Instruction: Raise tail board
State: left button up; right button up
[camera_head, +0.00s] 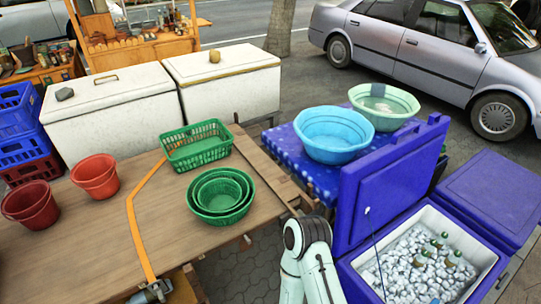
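A wooden cart bed (120,215) fills the left and middle of the view, its planks lying flat. At its right end a narrow wooden board (262,165) runs along the edge; I cannot tell for sure that this is the tail board, nor how it is hinged. An orange strap (136,225) crosses the bed and ends near a grey metal piece (150,293) at the front edge. A white arm link of mine rises at the bottom centre, just right of the cart. Neither gripper can be made out.
Green basket (198,148), green bowls (220,192) and red pots (96,178) stand on the bed. Right of it are a blue-covered table (315,180) with basins (334,133) and an open blue cooler (360,258) of ice and bottles. White chests (115,115) stand behind.

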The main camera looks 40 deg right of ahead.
aim_at(282, 184)
jog(key=z, duration=1.1)
